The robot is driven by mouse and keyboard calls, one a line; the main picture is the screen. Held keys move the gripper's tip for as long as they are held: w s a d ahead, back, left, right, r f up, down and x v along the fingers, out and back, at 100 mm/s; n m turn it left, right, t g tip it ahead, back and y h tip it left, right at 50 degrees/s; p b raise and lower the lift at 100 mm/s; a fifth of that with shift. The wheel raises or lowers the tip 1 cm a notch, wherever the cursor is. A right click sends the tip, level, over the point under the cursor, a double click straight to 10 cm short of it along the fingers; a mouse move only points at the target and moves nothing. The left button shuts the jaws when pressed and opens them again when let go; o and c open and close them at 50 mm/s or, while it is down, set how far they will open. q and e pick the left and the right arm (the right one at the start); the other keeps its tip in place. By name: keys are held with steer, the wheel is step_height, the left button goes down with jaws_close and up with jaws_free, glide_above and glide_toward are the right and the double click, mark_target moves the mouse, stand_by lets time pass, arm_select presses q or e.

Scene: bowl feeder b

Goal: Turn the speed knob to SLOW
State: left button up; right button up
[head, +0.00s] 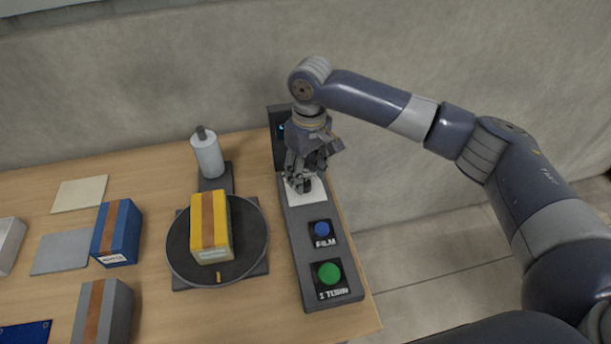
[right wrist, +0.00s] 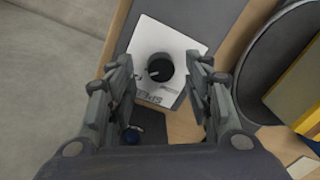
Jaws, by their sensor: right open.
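The speed knob (right wrist: 160,68) is a black round knob with a light pointer mark, on a white plate (right wrist: 176,42) of the control panel. In the head view my right gripper (head: 302,184) hangs over the white plate (head: 317,194) and hides the knob. In the right wrist view the open fingers of my right gripper (right wrist: 164,76) stand on either side of the knob, with gaps to it. The lettering on the plate is partly visible and hard to read. My left gripper is not in view.
The grey control panel (head: 297,232) also carries a blue FILM button (head: 321,229) and a green button (head: 329,273). To the left, a yellow box (head: 222,240) stands on a round turntable (head: 180,252). A white roll (head: 208,155) stands behind it. Blue (head: 117,233) and grey (head: 103,311) boxes stand farther left.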

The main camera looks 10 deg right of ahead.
steer(key=shift+f, duration=1.05)
steer(key=c, duration=0.9)
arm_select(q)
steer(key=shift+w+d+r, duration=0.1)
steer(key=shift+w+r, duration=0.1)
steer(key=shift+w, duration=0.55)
arm_select(e)
steer(key=shift+c, duration=0.7)
